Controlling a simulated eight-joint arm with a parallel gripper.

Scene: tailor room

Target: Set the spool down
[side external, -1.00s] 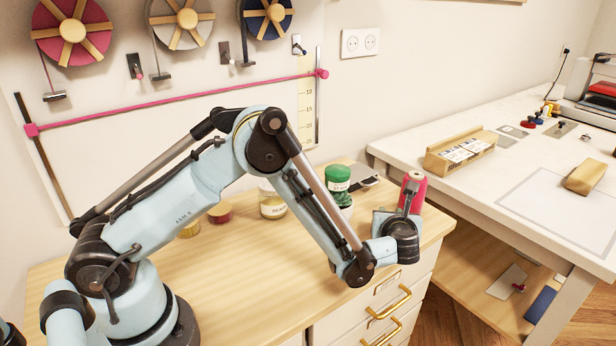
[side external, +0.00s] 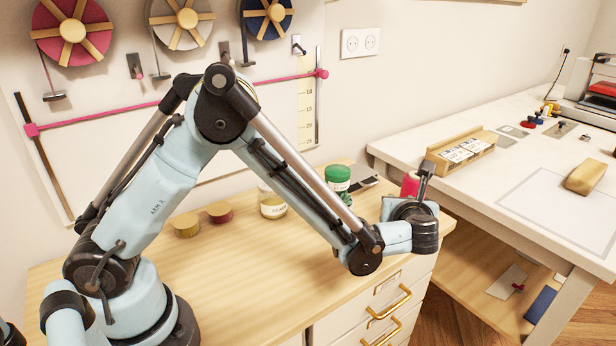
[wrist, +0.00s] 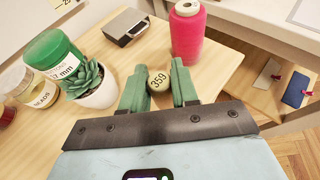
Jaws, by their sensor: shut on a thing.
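My gripper (wrist: 157,72) has its two green fingers shut on a small round-ended thing marked 359 (wrist: 159,81), which I take for the spool, seen end-on. Its sides are mostly hidden, and I cannot tell how high it is above the wooden top (wrist: 222,80). In the side view, my wrist hides the fingers and the held thing. A separate pink thread cone (wrist: 187,35) stands upright beyond the fingers; its top part shows behind my wrist in the side view (side external: 409,183).
A succulent in a white pot (wrist: 98,93) stands close left of the fingers, beside a green-lidded jar (wrist: 55,58). A grey metal box (wrist: 124,27) lies behind. Wood is clear between box and cone. The top's edge falls away on the right. A white table (side external: 490,190) stands beyond.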

